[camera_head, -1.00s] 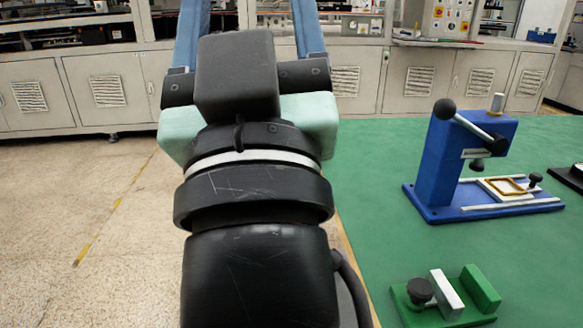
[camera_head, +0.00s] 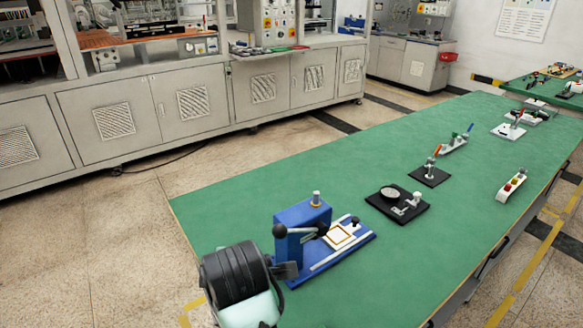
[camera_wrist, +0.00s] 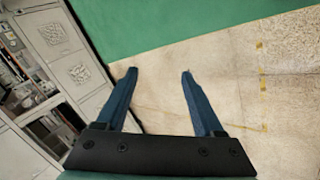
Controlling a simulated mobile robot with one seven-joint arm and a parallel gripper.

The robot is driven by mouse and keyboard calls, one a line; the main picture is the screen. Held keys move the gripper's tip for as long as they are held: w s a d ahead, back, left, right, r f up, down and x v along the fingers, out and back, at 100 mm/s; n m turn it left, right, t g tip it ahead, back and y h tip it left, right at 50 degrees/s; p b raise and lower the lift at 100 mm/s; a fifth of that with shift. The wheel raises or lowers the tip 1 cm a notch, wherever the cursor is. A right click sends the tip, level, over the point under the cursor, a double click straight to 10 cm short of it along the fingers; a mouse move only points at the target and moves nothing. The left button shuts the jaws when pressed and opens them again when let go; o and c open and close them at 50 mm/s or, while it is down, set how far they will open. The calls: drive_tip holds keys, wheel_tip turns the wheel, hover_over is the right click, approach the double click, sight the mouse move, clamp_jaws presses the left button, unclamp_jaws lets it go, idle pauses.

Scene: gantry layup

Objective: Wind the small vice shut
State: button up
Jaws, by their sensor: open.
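The small vice, green with a white jaw and a dark knob in the earlier head view, is not visible in either view now. My gripper (camera_wrist: 160,73) shows in the wrist view as two blue fingers held apart with nothing between them. Beyond the fingers are bare floor and the edge of the green table (camera_wrist: 190,25). In the head view my arm is at the lower left, at the near end of the green table (camera_head: 340,295); the fingers cannot be made out there.
A blue lever press (camera_head: 296,238) stands on the table close to my arm. Beyond it are a black plate with a round disc (camera_head: 382,210), a red-handled clamp (camera_head: 430,177) and a button box (camera_head: 510,186). Grey cabinets (camera_head: 230,95) line the back.

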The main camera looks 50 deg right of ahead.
drive_tip(key=s+d+n+g+y+p, duration=0.25)
drive_tip(key=s+g+p, duration=0.45)
drive_tip(key=s+p, duration=0.5)
drive_tip(key=shift+n+y, duration=0.25)
drive_tip(key=f+b, duration=0.1)
drive_tip(key=f, duration=0.3)
drive_tip(key=s+f+b, duration=0.1)
drive_tip(key=f+b, duration=0.1)
drive_tip(key=f, duration=0.3)
drive_tip(key=s+f+b, duration=0.1)
drive_tip(key=f, duration=0.3)
drive_tip(key=shift+s+a+f+b, duration=0.15)
drive_tip(key=shift+b, duration=0.2)
clamp_jaws()
